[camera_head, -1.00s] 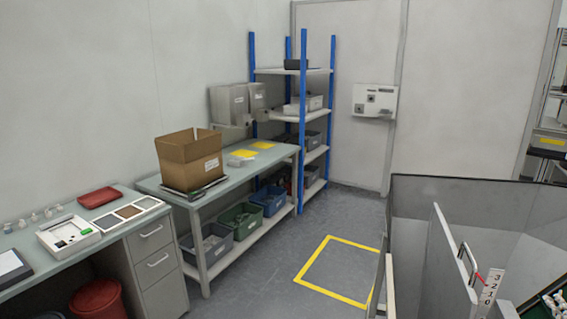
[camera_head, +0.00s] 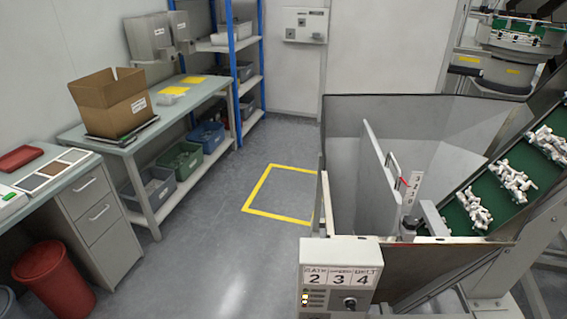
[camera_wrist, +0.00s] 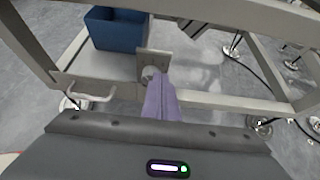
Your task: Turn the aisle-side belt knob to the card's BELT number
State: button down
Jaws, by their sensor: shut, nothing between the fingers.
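In the head view a card (camera_head: 341,275) on a pale control box shows 2, 3 and 4, with 4 under BELT. A dark round knob (camera_head: 349,303) sits on the box's front below the card; its setting is too small to read. In the wrist view my gripper (camera_wrist: 163,82) is shut and empty, its purple fingers pointing at a grey round knob-like part (camera_wrist: 150,74) on a square plate (camera_wrist: 153,60) fixed to a metal frame. The fingertips overlap this part in the picture; I cannot tell whether they touch it. My gripper is outside the head view.
A grey hopper (camera_head: 345,130) with a numbered scale (camera_head: 413,189) stands behind the box. A green belt (camera_head: 510,187) carrying white parts rises right. A blue bin (camera_wrist: 118,30) and frame rails (camera_wrist: 225,101) are near my gripper. Floor is free at left.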

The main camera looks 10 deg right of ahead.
jog(key=s, duration=0.1)
jog(key=s+a, duration=0.1)
jog(key=s, duration=0.1)
jog(key=shift+s, duration=0.1)
jog(key=a, duration=0.3)
jog(key=shift+f, duration=0.3)
dwell(0.4)
jog(key=w+d, duration=0.2)
jog(key=w, duration=0.4)
jog(key=shift+w, duration=0.35)
jog(key=shift+s+d, duration=0.3)
jog(key=shift+d, duration=0.5)
dwell(0.9)
